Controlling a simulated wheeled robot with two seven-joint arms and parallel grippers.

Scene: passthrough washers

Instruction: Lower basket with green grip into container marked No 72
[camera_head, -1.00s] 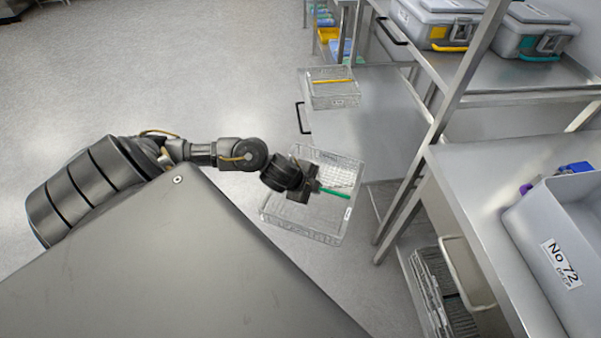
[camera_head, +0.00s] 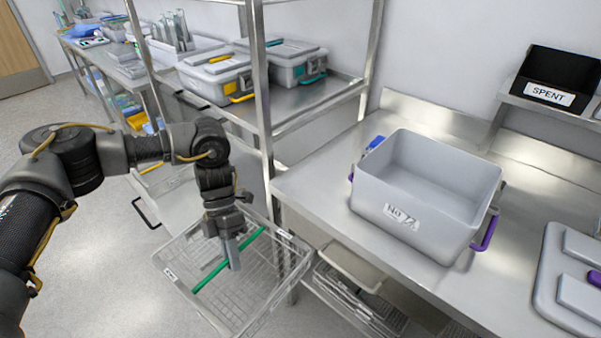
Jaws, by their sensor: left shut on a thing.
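A wire basket with a green grip bar (camera_head: 207,276) hangs from my left gripper (camera_head: 230,250), which is shut on the bar. The basket (camera_head: 262,287) is in front of the steel bench, left of and lower than the container. The grey container marked No 72 (camera_head: 425,190) stands on the bench, open at the top, and looks empty inside. Its label is partly blurred. Purple handles show at its sides. My right gripper is not in view.
The steel bench (camera_head: 320,205) has a front edge and a shelf post (camera_head: 264,110) near the basket. A grey lid (camera_head: 575,280) lies right of the container. A black SPENT bin (camera_head: 557,80) stands on a raised shelf. Lidded boxes (camera_head: 215,78) sit on the left rack.

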